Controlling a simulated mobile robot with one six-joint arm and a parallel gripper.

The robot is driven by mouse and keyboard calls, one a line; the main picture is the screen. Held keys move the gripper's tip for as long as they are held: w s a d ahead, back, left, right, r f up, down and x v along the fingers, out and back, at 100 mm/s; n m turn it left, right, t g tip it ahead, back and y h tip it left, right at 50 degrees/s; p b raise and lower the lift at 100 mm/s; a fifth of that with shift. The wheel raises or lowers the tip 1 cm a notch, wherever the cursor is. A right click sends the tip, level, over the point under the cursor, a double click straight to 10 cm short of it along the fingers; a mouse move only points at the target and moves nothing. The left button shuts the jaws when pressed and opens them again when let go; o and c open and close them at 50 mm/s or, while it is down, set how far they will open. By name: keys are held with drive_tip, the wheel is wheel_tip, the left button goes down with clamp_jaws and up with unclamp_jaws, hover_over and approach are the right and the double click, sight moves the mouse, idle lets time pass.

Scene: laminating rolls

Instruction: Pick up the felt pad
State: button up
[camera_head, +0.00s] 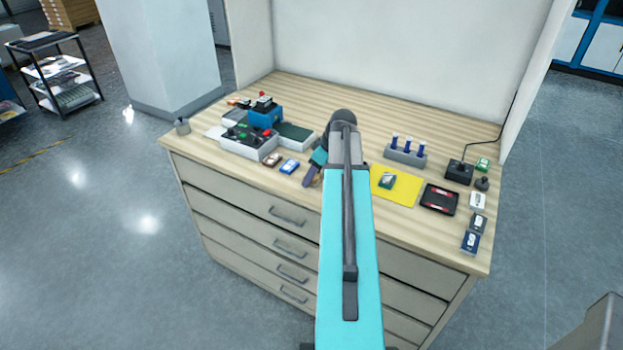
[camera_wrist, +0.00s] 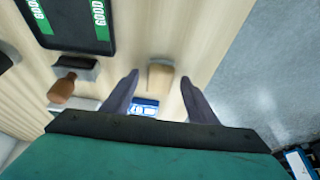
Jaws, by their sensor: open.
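A small tan block (camera_wrist: 160,76), likely the felt pad, lies on the wooden worktop in the wrist view. My gripper (camera_wrist: 159,82) is open, with a dark finger on either side and nothing held. In the head view, my gripper (camera_head: 311,177) is over the front part of the worktop, left of the cyan arm link.
A blue and white box (camera_wrist: 145,106) lies close to the fingers. A brown-handled tool (camera_wrist: 70,82) and a dark tray marked GOOD (camera_wrist: 72,22) are to the left. A yellow mat (camera_head: 407,190) and a blue-pegged rack (camera_head: 406,153) stand right of my arm.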

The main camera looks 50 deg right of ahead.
drive_tip(key=shift+c, duration=0.4)
drive_tip(key=c, duration=1.1)
drive_tip(key=shift+r, duration=0.15)
drive_tip(key=shift+r+b, duration=0.95)
drive_tip(key=shift+r, duration=0.7)
drive_tip(key=s+d+b, duration=0.1)
drive_tip(key=s+d, duration=0.2)
drive_tip(key=s, duration=0.1)
drive_tip(key=s+d+r+b, duration=0.1)
drive_tip(key=s+d+b, duration=0.1)
drive_tip(key=s+d, duration=0.1)
drive_tip(key=s+d+b, duration=0.1)
drive_tip(key=s+d, duration=0.2)
drive_tip(key=s, duration=0.3)
drive_tip(key=shift+d+r, duration=0.25)
drive_tip(key=shift+d, duration=0.1)
drive_tip(key=shift+w, duration=0.1)
